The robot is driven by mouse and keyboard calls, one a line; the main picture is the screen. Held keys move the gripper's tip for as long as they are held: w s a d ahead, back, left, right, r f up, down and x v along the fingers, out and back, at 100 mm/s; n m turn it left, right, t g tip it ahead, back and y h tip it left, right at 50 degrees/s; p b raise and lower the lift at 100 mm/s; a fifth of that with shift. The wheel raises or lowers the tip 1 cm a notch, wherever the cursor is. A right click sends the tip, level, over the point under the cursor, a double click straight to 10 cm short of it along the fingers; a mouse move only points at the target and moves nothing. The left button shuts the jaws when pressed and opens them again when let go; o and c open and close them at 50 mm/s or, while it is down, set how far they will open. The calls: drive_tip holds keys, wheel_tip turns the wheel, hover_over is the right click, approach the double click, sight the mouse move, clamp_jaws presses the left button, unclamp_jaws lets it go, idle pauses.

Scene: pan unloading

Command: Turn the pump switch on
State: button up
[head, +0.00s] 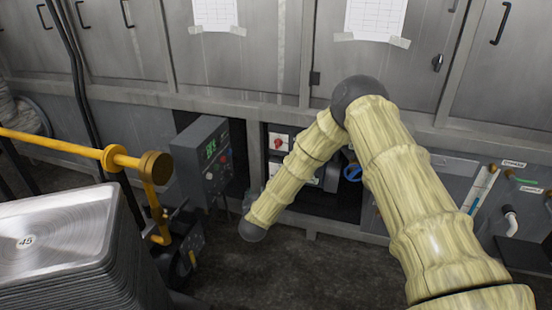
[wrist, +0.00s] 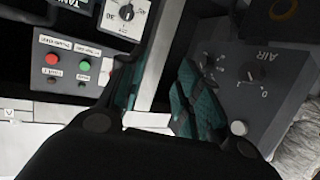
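My gripper (wrist: 161,72) shows in the wrist view with its two teal-padded fingers apart and nothing held between them. A pale upright post lies behind the gap. A grey box with red and green buttons (wrist: 68,69) is to the left. I cannot read which control is labelled as the pump switch. In the head view a white plate with a red knob (head: 278,142) sits in the recess, partly behind my forearm; my gripper there is mostly hidden.
A grey control box (head: 204,157) with a green display stands left of my forearm. A grey box marked AIR (wrist: 257,72) is right of the fingers. A yellow pipe (head: 70,146) and a stack of metal pans (head: 60,240) stand at left. Open floor lies in front.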

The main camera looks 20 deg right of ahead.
drive_tip(key=w+d+r+m+h+b, duration=0.2)
drive_tip(key=w+d+r+h+b, duration=0.1)
drive_tip(key=w, duration=0.3)
drive_tip(key=m+h+b, duration=0.2)
drive_tip(key=h+b, duration=0.1)
drive_tip(key=b, duration=0.1)
approach(276, 143)
drive_tip(key=shift+t, duration=0.4)
drive_tip(key=b+x, duration=0.1)
drive_tip(key=x, duration=0.1)
drive_tip(key=b+x, duration=0.1)
drive_tip(key=x, duration=0.1)
drive_tip(key=f+b+x, duration=0.1)
drive_tip(key=x, duration=0.2)
drive_tip(key=shift+s+d, duration=0.1)
drive_tip(key=shift+d, duration=0.05)
drive_tip(key=shift+x, duration=0.9)
drive_tip(key=shift+r, duration=0.1)
drive_tip(key=shift+c, duration=0.4)
clamp_jaws()
